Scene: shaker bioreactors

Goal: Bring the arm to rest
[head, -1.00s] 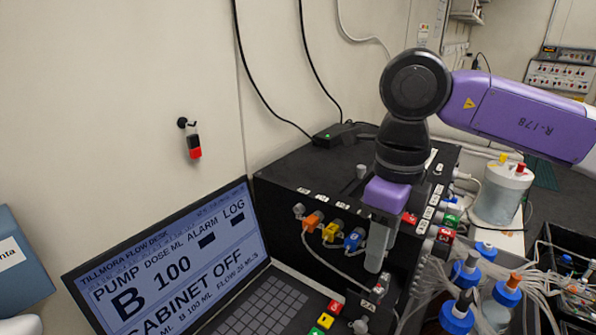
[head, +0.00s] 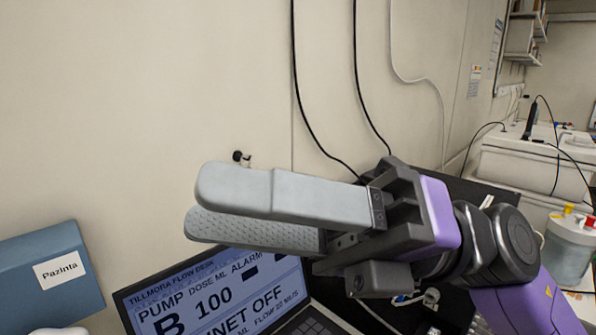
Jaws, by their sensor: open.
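My gripper (head: 198,205) is raised in the middle of the head view, close to the camera, with its two long grey fingers pointing left. A gap shows between the fingers, and nothing is held in it. My purple and black arm (head: 505,270) comes in from the lower right. The gripper hides part of the wall, the top of the laptop and much of the black equipment box (head: 470,188) behind it.
The laptop (head: 215,300) with the pump display stands below the gripper. A clear vessel (head: 568,245) stands at the right edge. The wall space (head: 150,80) above the gripper is free.

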